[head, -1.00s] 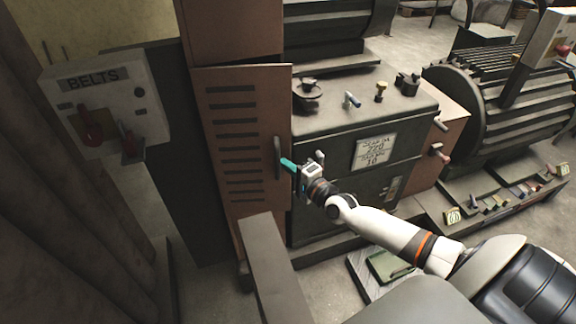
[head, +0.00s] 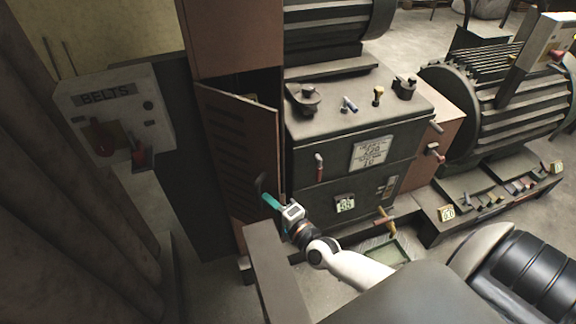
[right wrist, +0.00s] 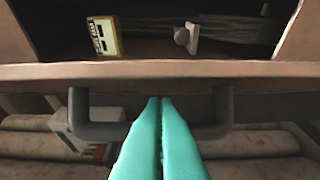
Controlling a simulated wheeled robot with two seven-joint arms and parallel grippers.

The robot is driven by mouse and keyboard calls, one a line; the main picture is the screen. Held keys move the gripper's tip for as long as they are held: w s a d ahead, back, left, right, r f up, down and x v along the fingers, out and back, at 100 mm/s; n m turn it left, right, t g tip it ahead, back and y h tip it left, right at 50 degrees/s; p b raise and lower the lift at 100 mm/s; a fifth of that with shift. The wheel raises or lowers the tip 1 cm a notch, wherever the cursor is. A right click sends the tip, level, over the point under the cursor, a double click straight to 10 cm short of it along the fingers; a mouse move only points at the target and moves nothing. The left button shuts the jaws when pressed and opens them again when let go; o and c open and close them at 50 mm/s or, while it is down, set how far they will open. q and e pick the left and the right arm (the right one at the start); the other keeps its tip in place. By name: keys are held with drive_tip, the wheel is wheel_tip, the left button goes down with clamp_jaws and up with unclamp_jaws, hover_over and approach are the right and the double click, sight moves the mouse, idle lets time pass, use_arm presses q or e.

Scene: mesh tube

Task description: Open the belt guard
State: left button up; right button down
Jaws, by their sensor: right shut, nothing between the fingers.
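The belt guard (head: 238,150) is a brown louvred door on the tall brown cabinet in the head view. It stands ajar, with a dark gap along its top and right side. Its dark handle (head: 260,183) is on the door's right part; in the right wrist view the U-shaped handle (right wrist: 98,129) stands out from the door edge (right wrist: 255,72). My right gripper (head: 267,199) is at the handle, its teal fingers (right wrist: 158,100) shut together with nothing between them. The fingertips overlap the gap between handle bar and door; contact is unclear. My left gripper is out of view.
A grey BELTS switch box (head: 115,112) is on the left. A dark machine housing (head: 330,140) with knobs stands right of the door. In the wrist view, a yellowish tag (right wrist: 103,37) and a small knob (right wrist: 187,38) show inside the cabinet.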

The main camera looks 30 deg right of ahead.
drive_tip(key=shift+s+a, duration=0.2)
drive_tip(key=shift+a, duration=0.4)
drive_tip(key=shift+s+a, duration=0.15)
drive_tip(key=shift+a, duration=0.4)
